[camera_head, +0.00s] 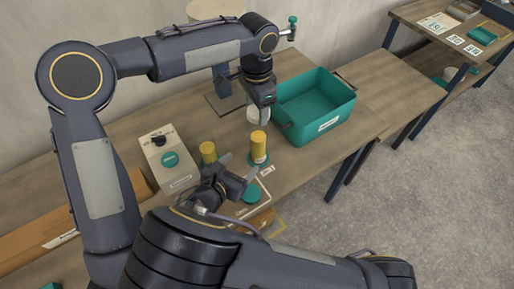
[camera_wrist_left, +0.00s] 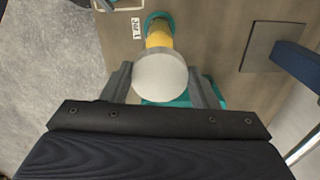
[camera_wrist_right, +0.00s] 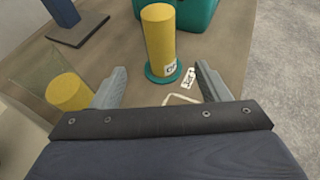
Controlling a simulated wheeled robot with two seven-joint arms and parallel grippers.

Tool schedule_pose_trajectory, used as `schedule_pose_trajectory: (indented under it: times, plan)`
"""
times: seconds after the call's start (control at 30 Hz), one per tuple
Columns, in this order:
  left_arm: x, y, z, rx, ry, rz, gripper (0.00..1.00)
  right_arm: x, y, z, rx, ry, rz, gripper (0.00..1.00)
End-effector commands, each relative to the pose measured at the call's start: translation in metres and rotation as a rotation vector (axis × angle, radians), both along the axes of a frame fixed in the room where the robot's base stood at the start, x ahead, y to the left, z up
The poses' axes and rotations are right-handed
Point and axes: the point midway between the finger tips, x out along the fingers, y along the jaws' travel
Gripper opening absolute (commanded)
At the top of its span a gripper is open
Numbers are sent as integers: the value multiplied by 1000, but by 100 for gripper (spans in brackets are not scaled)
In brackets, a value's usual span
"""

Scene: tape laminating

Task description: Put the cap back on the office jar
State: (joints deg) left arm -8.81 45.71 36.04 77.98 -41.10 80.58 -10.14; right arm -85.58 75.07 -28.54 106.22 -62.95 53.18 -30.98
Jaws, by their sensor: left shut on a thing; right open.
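My left gripper (camera_head: 259,112) is shut on a pale round cap (camera_wrist_left: 160,76), which is held near the jar. In the left wrist view the cap hides part of the jar (camera_wrist_left: 159,36), and I cannot tell the exact gap between them. My right gripper (camera_wrist_right: 162,70) is open and empty, low in front of the jar. A second yellow cylinder (camera_head: 208,152) stands to the jar's left.
A teal bin (camera_head: 316,108) stands behind and right of the jar. A pale box (camera_head: 168,163) with a teal disc is at the left. A teal disc (camera_head: 250,194) lies near the front edge. A small label card (camera_wrist_right: 188,78) lies beside the jar.

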Motion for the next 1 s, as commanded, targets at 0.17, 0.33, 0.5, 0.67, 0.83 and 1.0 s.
schedule_pose_trajectory:
  times: [0.17,0.33,0.5,0.67,0.83,1.0]
  plan:
    - [0,0,0,0,0,0,33,2,-2,-1,1,0,-3,69]
    - [0,0,0,0,0,0,33,17,-11,-8,0,0,-7,69]
    - [0,0,0,0,0,0,33,43,-25,-21,-1,2,-7,69]
    - [0,0,0,0,0,1,33,67,-39,-33,1,2,-7,69]
    - [0,0,0,0,0,1,33,86,-48,-41,0,1,-5,69]
    - [0,0,0,0,0,1,33,95,-53,-45,2,1,-5,69]
